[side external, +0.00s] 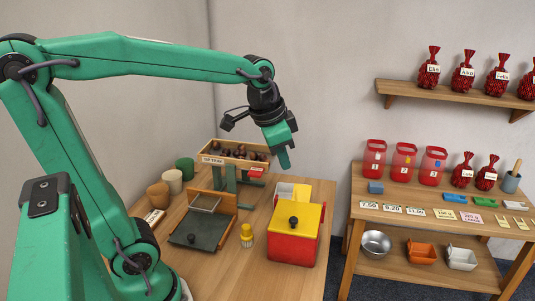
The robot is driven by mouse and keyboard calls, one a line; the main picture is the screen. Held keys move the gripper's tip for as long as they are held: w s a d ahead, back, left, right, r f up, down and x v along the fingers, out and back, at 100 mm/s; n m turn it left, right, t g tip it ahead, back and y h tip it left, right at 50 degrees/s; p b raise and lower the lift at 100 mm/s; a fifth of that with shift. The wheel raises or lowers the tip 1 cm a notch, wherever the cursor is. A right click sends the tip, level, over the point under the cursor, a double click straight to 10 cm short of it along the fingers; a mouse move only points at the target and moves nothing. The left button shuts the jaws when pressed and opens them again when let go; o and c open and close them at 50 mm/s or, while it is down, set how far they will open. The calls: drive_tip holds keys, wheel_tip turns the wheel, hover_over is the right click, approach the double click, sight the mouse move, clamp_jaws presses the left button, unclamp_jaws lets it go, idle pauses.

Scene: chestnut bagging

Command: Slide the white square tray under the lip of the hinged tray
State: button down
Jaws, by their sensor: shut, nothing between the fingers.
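The hinged tray (228,161) is a wooden box labelled "TIP TRAY", holding dark brown chestnuts on a green stand at the back of the table. A white piece (283,190), probably the white square tray, lies on the table to the right of the stand and behind the red box. Its front is partly hidden by that box, and I cannot tell whether any of it is under the lip. My gripper (285,165) is shut and empty, pointing down in the air. In the picture it is just right of the hinged tray and above the white piece.
A red box with a yellow lid (308,217) stands in front of the white piece. Several cups (184,169) stand at the back left. A side table (441,186) holds red bags and labels.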

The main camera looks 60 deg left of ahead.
drive_tip(key=w+a+f+m+g, duration=0.2)
drive_tip(key=w+a+f+m, duration=0.1)
drive_tip(key=w+f, duration=0.4)
drive_tip(key=w+a+f+m+g, duration=0.1)
drive_tip(key=w+a+f+m, duration=0.3)
drive_tip(key=w+f, duration=0.4)
drive_tip(key=w, duration=0.6)
drive_tip(key=shift+w+a+f+g, duration=0.2)
drive_tip(key=shift+w+a+g, duration=0.1)
drive_tip(key=shift+g, duration=0.1)
drive_tip(key=shift+s+f, duration=0.1)
wheel_tip(320, 180, down, 9)
drive_tip(key=shift+f, duration=0.1)
drive_tip(key=shift+s+a+f, duration=0.15)
drive_tip(key=shift+s+a, duration=0.2)
drive_tip(key=shift+a, duration=0.15)
drive_tip(key=shift+s+a+f, duration=0.15)
drive_tip(key=shift+s+a, duration=0.2)
drive_tip(key=shift+a, duration=0.15)
drive_tip(key=shift+s+a, duration=0.45)
drive_tip(key=shift+a, duration=0.15)
drive_tip(key=shift+a, duration=0.1)
drive_tip(key=s+a, duration=0.2)
drive_tip(key=a, duration=0.1)
drive_tip(key=shift+s+a, duration=0.15)
drive_tip(key=shift+s, duration=0.1)
